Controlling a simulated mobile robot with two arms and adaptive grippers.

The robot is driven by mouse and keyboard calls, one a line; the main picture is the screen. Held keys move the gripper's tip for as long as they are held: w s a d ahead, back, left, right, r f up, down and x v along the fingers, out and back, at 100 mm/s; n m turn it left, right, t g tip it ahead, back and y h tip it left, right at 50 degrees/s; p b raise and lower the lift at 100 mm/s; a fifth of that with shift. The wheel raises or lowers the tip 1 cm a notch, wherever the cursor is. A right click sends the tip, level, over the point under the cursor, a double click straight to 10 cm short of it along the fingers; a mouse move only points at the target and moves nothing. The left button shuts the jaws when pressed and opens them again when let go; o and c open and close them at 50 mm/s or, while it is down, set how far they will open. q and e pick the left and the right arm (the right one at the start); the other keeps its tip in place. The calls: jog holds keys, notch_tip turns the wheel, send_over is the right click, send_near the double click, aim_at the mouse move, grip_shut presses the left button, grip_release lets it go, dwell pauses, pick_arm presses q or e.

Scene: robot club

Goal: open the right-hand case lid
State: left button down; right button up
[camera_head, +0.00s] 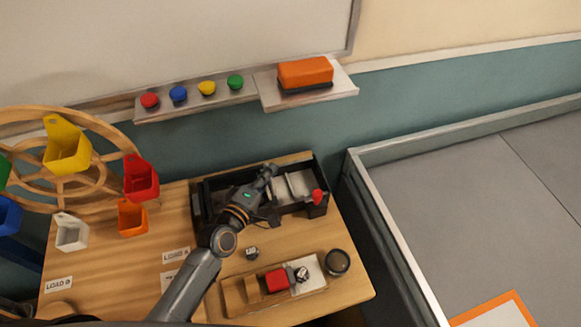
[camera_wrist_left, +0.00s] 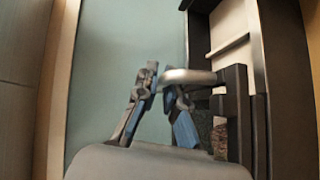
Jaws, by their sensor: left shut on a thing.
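The black case (camera_head: 204,212) stands at the back of the wooden table, below the wall. Its right-hand part (camera_head: 298,186) shows pale grey panels within a dark frame; I cannot tell how far its lid is raised. My left gripper (camera_head: 268,172) reaches over the middle of the case to its back edge. In the left wrist view, my left gripper (camera_wrist_left: 160,84) is shut on a pale rounded bar (camera_wrist_left: 192,76), which looks like the lid's handle. The dark frame (camera_wrist_left: 238,100) stands just right of it. My left arm hides part of the case. My right gripper is not in view.
A red piece (camera_head: 318,197) sits at the case's right front corner. A wooden tray (camera_head: 236,298) with a red block, and a dark round cup (camera_head: 337,262), stand in front. A wheel with coloured buckets (camera_head: 66,150) is at left. A ledge (camera_head: 350,90) juts out above.

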pick_arm(q)
jog(key=shift+s+a, duration=0.15)
jog(key=shift+a, duration=0.2)
jog(key=c, duration=1.7)
grip_release()
jog(key=v, duration=1.2)
jog(key=shift+f, duration=0.15)
